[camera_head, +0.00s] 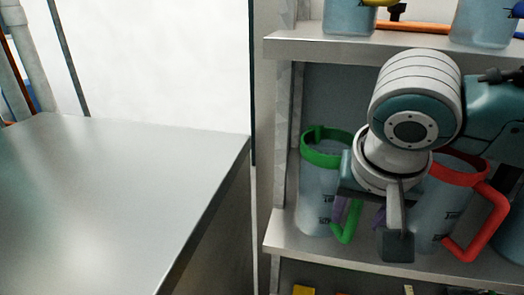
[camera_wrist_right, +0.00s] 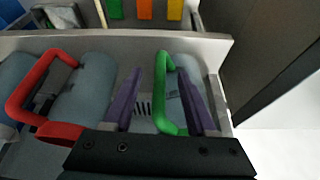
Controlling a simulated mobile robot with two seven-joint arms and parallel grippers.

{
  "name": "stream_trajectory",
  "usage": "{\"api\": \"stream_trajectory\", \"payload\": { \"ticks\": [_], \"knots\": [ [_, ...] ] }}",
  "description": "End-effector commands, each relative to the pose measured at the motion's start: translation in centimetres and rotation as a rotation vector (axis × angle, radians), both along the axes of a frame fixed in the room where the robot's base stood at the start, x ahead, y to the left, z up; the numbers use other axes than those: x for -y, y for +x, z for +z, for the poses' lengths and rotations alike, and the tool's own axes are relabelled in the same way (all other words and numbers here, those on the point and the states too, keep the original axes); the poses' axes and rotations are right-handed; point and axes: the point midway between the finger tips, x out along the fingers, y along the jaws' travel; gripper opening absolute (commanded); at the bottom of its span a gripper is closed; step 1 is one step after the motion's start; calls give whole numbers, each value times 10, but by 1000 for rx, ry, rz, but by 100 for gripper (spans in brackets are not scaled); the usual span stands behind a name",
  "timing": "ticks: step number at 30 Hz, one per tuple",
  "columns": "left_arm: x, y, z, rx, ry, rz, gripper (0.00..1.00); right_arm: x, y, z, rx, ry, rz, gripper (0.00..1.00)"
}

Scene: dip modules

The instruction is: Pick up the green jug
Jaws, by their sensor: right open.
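The green jug (camera_head: 316,200) stands upright on the middle shelf, a clear body with a green rim and a green handle (camera_head: 347,222). Part of it is hidden behind my right gripper (camera_head: 359,213). In the right wrist view the green handle (camera_wrist_right: 161,95) lies between the two purple fingers of my right gripper (camera_wrist_right: 160,80). The gripper is open, with a visible gap between the handle and the left finger; contact with the right finger is hard to judge. My left gripper is not in view.
A red-handled jug (camera_head: 432,213) stands on the same shelf (camera_head: 350,255), right of the green jug and close to my wrist. More jugs (camera_head: 348,18) stand on the shelf above. A bare metal table (camera_head: 110,205) is at left. Coloured items (camera_wrist_right: 145,9) sit lower down.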

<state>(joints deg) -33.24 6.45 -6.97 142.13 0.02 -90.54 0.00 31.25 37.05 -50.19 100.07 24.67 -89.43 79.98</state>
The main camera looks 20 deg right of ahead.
Motion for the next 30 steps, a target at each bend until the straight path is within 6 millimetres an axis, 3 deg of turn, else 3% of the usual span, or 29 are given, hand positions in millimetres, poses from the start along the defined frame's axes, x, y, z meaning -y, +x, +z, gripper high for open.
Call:
{"api": "stream_trajectory", "payload": {
  "ticks": [6, 15, 23, 30],
  "knots": [
    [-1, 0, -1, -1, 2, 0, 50, 10, 14, 1, 2, 0, -3, 57],
    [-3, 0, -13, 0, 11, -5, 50, 19, 26, -44, 0, 0, 0, 57],
    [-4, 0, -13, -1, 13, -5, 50, 20, 27, -46, 1, 0, 0, 57],
    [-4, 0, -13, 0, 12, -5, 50, 20, 27, -46, 1, 0, 0, 32]
  ]
}}
